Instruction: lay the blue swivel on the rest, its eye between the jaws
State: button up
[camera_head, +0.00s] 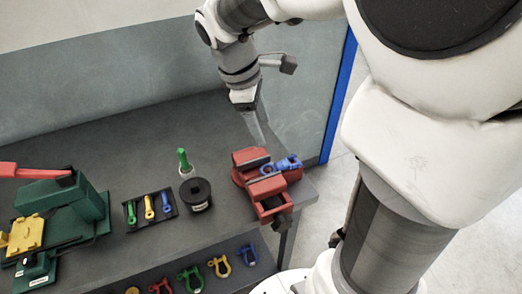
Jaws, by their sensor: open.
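The blue swivel (288,162) lies at the red vise (266,186) near the right end of the bench. It sits at the right side of the vise, by the gap between the grey-faced jaws. The rest under it is not clearly visible. I cannot tell whether its eye is between the jaws. My gripper (264,141) points down just behind and above the vise, to the left of the swivel. It is open and appears empty, apart from the swivel.
Left of the vise are a dark round container (195,194), a green-topped bottle (184,162) and a black tray (128,217) of coloured pieces. A green machine with a red handle (35,171) stands far left. Several coloured shackles (219,266) are on the lower shelf.

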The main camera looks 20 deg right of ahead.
jog(key=s+a+r+m+t+y, duration=0.1)
jog(key=s+a+r+m+t, duration=0.1)
jog(key=s+m, duration=0.3)
jog(key=s+a+r+m+t+y, duration=0.2)
jog(key=s+m+t, duration=0.1)
jog(key=s+m, duration=0.3)
jog(key=shift+s+a+m, duration=0.3)
jog(key=shift+s+a, duration=0.05)
jog(key=shift+s, duration=0.65)
